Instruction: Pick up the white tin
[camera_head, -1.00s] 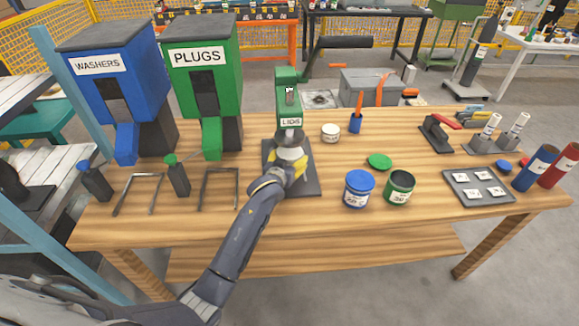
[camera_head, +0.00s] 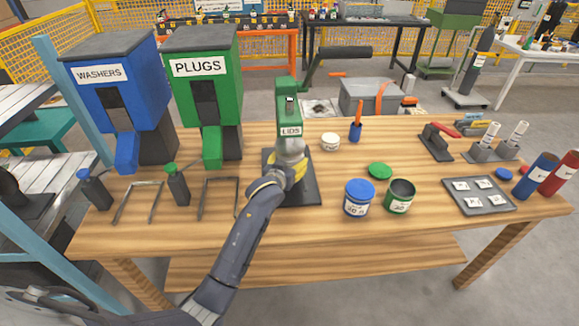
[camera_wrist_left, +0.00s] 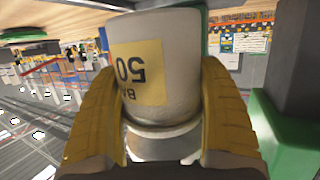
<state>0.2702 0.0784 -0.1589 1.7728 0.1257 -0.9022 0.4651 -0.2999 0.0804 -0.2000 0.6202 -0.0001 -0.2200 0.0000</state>
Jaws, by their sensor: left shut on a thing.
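The white tin (camera_wrist_left: 165,65) has a yellow label with a dark "50", which reads upside down in the left wrist view. My left gripper (camera_wrist_left: 160,125) has its two yellow fingers on either side of the tin, shut on it. In the head view the tin (camera_head: 291,147) shows directly below the "LIDS" sign of a green press, and the press head hides its top. My left gripper (camera_head: 286,173) is just below it in the picture, over the press's dark base. I cannot tell whether the tin touches the base. My right gripper is not in view.
The green press (camera_head: 288,100) stands close behind the tin. A blue-lidded tin (camera_head: 358,199), an open green tin (camera_head: 399,197) and a green lid (camera_head: 380,170) lie to the right. A small white tub (camera_head: 330,141) is behind. Metal frames (camera_head: 218,180) stand left.

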